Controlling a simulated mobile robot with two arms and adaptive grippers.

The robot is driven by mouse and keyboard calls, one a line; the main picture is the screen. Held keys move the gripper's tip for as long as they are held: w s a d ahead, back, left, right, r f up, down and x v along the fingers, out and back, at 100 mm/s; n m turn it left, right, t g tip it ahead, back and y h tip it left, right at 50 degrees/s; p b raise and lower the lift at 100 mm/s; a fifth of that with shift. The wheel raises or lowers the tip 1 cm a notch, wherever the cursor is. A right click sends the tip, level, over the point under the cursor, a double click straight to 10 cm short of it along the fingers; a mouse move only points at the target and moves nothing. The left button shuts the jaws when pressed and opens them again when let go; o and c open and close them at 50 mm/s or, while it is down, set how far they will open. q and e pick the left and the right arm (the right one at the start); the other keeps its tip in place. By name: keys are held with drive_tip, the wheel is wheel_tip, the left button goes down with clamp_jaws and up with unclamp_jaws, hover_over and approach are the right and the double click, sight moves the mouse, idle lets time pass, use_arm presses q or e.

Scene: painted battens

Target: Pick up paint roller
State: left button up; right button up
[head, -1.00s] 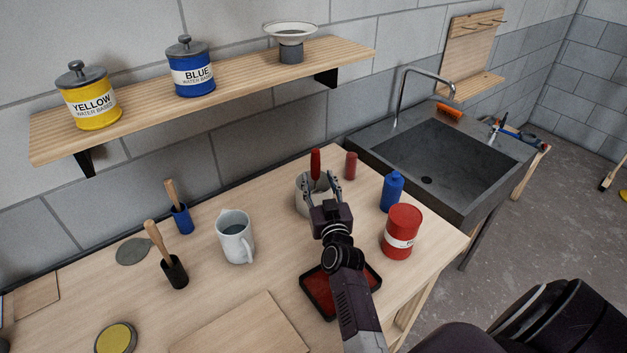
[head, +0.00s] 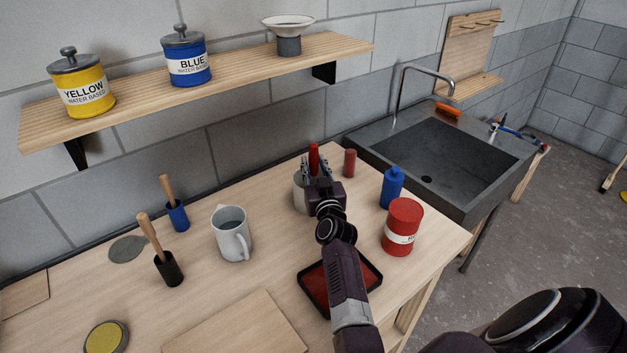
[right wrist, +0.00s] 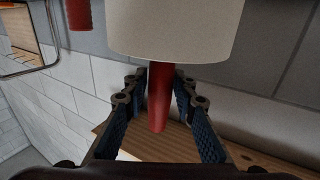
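A red handle (head: 314,158), which seems to be the paint roller's, stands upright in a whitish pot (head: 299,196) near the back of the bench. The pot hides its lower part. My right gripper (head: 314,170) is open at the handle, just above the pot's rim. In the right wrist view, which looks upside down, the handle (right wrist: 159,100) lies between the two open fingers of the gripper (right wrist: 158,115), with gaps on both sides. The pot (right wrist: 175,30) fills the top there. My left gripper is not in view.
A red cylinder (head: 349,163), a blue bottle (head: 392,188) and a red can (head: 403,226) stand right of the pot. A white jug (head: 231,235) stands left. A red paint tray (head: 316,289) lies under my right arm. A wall shelf (head: 240,78) runs above.

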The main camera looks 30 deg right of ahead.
clamp_jaws()
drive_tip(key=shift+r, duration=0.1)
